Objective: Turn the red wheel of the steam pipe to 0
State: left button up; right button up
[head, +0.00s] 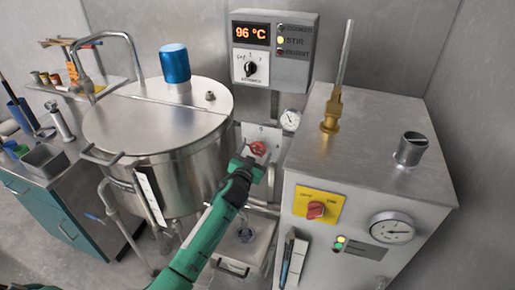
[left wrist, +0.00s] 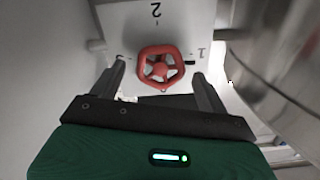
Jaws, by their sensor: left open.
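The red wheel (head: 258,148) is mounted on a pale dial plate (head: 272,134) between the kettle and the steel cabinet. In the left wrist view the red wheel (left wrist: 160,66) has spokes and sits in front of the plate, where the marks 2 and 1 show. The 0 mark is not readable. My left gripper (head: 256,167) reaches up to the wheel from below. In the left wrist view my left gripper (left wrist: 160,78) is open, with one finger on each side of the wheel and a gap to it. My right gripper is not in view.
A large steel kettle (head: 150,125) with a blue-capped lid part (head: 174,63) stands on the left. A steel cabinet (head: 375,160) with a red knob (head: 316,210) and gauge (head: 392,228) stands close on the right. A control box (head: 274,50) reads 96 °C.

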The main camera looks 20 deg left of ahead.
aim_at(258, 149)
pick_arm(q)
jog(key=shift+w, duration=1.4)
jog(key=c, duration=1)
